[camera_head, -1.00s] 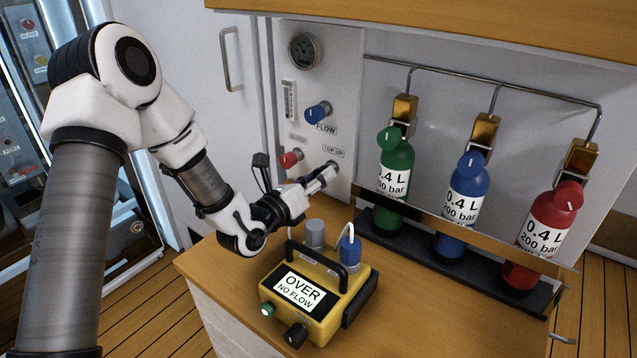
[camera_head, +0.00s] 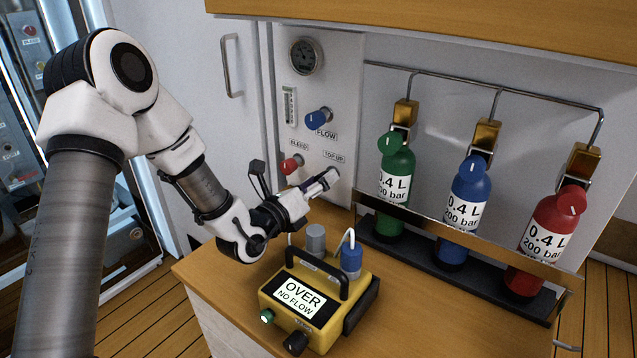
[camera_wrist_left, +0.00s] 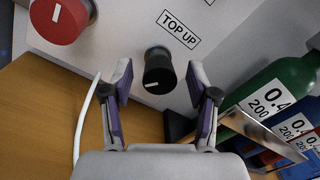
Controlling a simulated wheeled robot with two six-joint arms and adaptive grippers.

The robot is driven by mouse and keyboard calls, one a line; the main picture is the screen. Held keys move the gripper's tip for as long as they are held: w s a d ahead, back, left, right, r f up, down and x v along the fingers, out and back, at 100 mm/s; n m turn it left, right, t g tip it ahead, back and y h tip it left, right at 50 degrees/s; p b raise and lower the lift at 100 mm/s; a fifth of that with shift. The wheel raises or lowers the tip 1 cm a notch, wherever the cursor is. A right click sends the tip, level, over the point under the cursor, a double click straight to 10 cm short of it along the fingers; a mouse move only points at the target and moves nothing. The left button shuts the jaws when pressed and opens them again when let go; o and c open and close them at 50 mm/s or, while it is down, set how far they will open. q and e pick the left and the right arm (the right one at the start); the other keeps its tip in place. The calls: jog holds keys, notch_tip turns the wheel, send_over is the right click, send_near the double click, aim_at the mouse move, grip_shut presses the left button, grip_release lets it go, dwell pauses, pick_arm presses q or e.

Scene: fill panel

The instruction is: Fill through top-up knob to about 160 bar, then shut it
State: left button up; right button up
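The black top-up knob (camera_wrist_left: 159,76) sits on the white panel below its TOP UP label (camera_wrist_left: 179,29) in the left wrist view. Its white mark lies nearly level. My left gripper (camera_wrist_left: 158,84) is open, one finger on each side of the knob, with visible gaps to it. In the head view my left gripper (camera_head: 322,184) is at the panel just under the label, and its fingers largely hide the knob. The round gauge (camera_head: 305,55) is at the panel's top; its reading is too small to tell. My right gripper is out of view.
A red bleed knob (camera_head: 291,164) and blue flow knob (camera_head: 318,117) are close by on the panel. A yellow device (camera_head: 362,283) reading "OVER NO FLOW" stands on the counter below. Green (camera_head: 396,160), blue (camera_head: 467,190) and red (camera_head: 547,222) cylinders stand in a rack at right.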

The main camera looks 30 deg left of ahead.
pick_arm(q)
jog(key=s, duration=0.2)
jog(key=s+a, duration=0.1)
jog(key=s, duration=0.4)
jog(key=shift+s+a+f, duration=0.15)
jog(key=shift+s, duration=0.05)
